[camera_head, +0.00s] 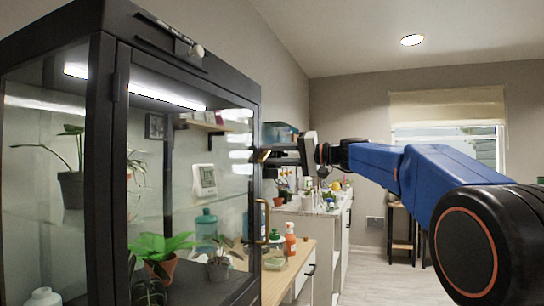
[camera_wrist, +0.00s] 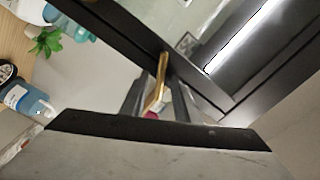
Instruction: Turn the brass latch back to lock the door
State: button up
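The black-framed glass cabinet door (camera_head: 121,150) fills the left of the head view and looks closed against its frame. The brass latch (camera_head: 262,156) is at the door's right edge, above a vertical brass handle (camera_head: 258,222). My gripper (camera_head: 272,157) is at the latch, coming from the right. In the wrist view, the latch (camera_wrist: 158,80) is a slanted brass bar lying between the two dark fingertips of my gripper (camera_wrist: 155,98). The fingers stand apart around it, and I see no clear grip. The lower end of the latch is partly hidden.
Potted plants (camera_head: 160,255) and a white thermo-hygrometer (camera_head: 205,180) are behind the glass. An orange spray bottle (camera_head: 290,240) and a blue-green jar stand on the wooden counter (camera_head: 285,270) beside the cabinet. Open floor (camera_head: 385,280) lies beneath my arm.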

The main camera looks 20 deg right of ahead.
grip_shut()
jog(key=shift+f+m, duration=0.15)
jog(key=shift+m, duration=2.65)
jog(key=shift+o, duration=0.3)
grip_release()
jog(key=v, duration=1.7)
jog(key=shift+d, duration=0.2)
